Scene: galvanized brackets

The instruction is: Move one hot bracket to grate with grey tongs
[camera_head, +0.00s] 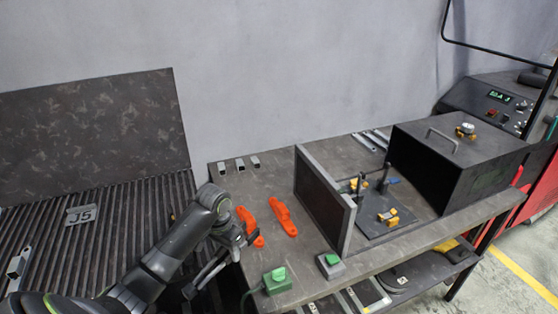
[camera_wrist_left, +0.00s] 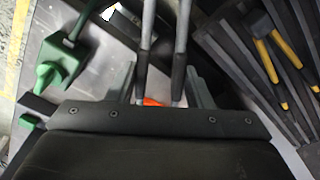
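My left gripper (camera_head: 243,238) is at the front left of the workbench, beside the orange pieces. In the left wrist view its fingers (camera_wrist_left: 160,88) stand either side of the grey tongs (camera_wrist_left: 180,35), whose two grey bars have dark grips. It appears shut on them. In the head view the tongs (camera_head: 208,272) reach down and left from the gripper. The slatted grate (camera_head: 130,222) is at left. A grey bracket (camera_head: 19,262) lies on its left side. Several small grey brackets (camera_head: 239,164) lie at the bench's back left; none visibly glows. My right gripper is not in view.
Two orange pieces (camera_head: 283,216) lie on the bench (camera_head: 240,190). An upright dark panel (camera_head: 325,200) stands by a fixture with yellow clamps (camera_head: 388,216) and a dark open box (camera_head: 460,160). Green button boxes (camera_head: 277,280) sit at the front edge. A J5 plate (camera_head: 80,214) is on the grate.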

